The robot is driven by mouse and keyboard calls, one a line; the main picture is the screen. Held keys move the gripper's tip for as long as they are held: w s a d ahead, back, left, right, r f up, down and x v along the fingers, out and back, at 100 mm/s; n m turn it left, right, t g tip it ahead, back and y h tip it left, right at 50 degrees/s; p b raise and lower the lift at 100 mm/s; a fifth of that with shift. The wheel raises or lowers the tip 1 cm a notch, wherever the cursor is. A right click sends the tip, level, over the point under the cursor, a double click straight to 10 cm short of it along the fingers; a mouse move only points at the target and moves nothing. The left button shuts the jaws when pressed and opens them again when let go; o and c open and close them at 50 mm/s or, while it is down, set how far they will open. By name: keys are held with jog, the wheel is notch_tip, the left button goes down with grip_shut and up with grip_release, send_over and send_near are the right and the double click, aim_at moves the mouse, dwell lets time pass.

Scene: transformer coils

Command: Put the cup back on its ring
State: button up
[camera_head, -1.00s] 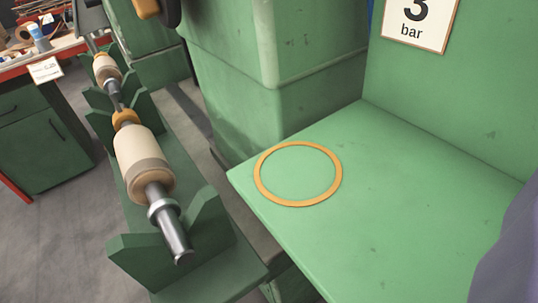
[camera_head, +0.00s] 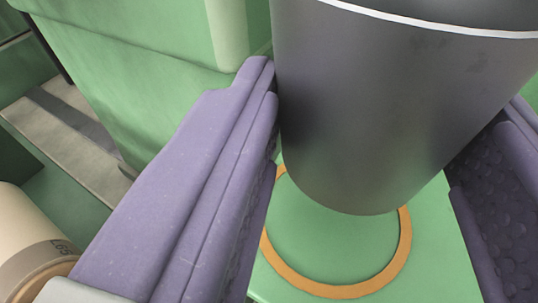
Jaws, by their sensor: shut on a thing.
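The cup (camera_head: 400,75) is dark grey with a pale line near its upper end, which is cut off by the top of the view. My gripper (camera_head: 378,112) has purple, ridged fingers on either side of the cup and is shut on it. The ring (camera_head: 330,290) is a flat orange circle on the green shelf (camera_head: 335,240). The cup's lower end shows over the far part of the ring and hides it. The near part of the ring is in plain view. I cannot tell how far the cup is above the shelf.
A green housing (camera_head: 120,70) stands behind and to the left of the shelf. A cream coil roll (camera_head: 25,245) lies at the lower left, beside my left finger. A gap with grey floor (camera_head: 70,150) lies between them.

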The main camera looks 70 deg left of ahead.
aim_at(331, 245)
jog(key=shift+f+b, duration=0.85)
jog(key=shift+f, duration=1.2)
jog(key=o, duration=1.2)
jog(key=shift+r, duration=0.1)
jog(key=shift+c, duration=0.2)
jog(key=shift+r, duration=0.1)
